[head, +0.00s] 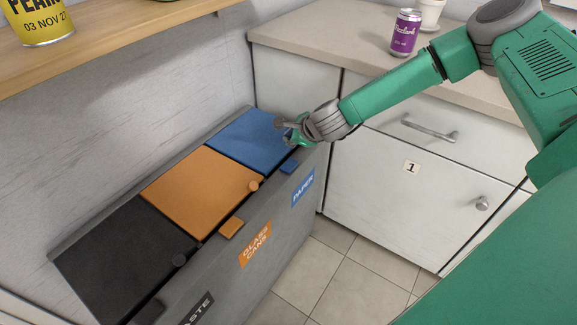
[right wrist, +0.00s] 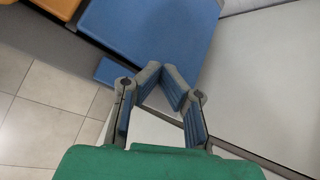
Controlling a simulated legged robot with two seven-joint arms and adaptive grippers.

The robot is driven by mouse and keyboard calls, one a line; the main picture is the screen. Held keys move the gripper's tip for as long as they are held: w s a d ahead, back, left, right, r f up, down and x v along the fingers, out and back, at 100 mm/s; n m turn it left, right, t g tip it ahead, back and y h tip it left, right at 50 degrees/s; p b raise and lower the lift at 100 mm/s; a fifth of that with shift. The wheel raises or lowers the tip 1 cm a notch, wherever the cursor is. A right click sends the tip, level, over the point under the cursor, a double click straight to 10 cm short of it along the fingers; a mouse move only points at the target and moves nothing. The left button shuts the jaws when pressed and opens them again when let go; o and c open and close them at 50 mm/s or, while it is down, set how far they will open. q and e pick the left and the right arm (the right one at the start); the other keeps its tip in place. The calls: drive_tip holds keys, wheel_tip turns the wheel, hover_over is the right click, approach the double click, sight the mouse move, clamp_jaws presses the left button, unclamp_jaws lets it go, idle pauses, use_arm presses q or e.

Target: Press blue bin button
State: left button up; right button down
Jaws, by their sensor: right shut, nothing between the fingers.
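The blue bin lid (head: 250,138) is closed at the far end of a grey three-bin unit. A small blue square tab (head: 289,167) sits on the unit's edge in front of that lid, above the blue PAPER label (head: 303,188). My right gripper (head: 284,126) is shut and empty, over the right corner of the blue lid. Whether it touches is unclear. It hides part of that corner, and no round blue knob shows there. In the right wrist view the gripper (right wrist: 160,76) is in front of the blue lid (right wrist: 155,28), with the blue tab (right wrist: 111,72) to its left. My left gripper is out of view.
The orange lid (head: 200,190) has a round knob (head: 254,185) and square tab (head: 231,228). The black lid (head: 120,258) is nearest. A white cabinet (head: 380,190) stands right of the bins, with a purple can (head: 405,33) on its counter. A wooden shelf (head: 120,32) overhangs upper left.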

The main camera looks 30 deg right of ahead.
sight(286, 162)
wheel_tip(286, 162, down, 7)
drive_tip(key=b, duration=0.5)
drive_tip(key=shift+f+b, duration=0.15)
drive_tip(key=shift+b, duration=0.15)
drive_tip(key=shift+f+b, duration=0.35)
drive_tip(key=shift+f, duration=0.05)
idle(0.6)
drive_tip(key=shift+f+b, duration=0.3)
drive_tip(key=shift+b, duration=0.05)
drive_tip(key=shift+f+b, duration=0.55)
drive_tip(key=shift+f, duration=0.05)
idle(0.5)
drive_tip(key=shift+r, duration=0.1)
drive_tip(key=shift+r+p, duration=0.8)
drive_tip(key=shift+r, duration=0.1)
drive_tip(key=shift+r, duration=0.1)
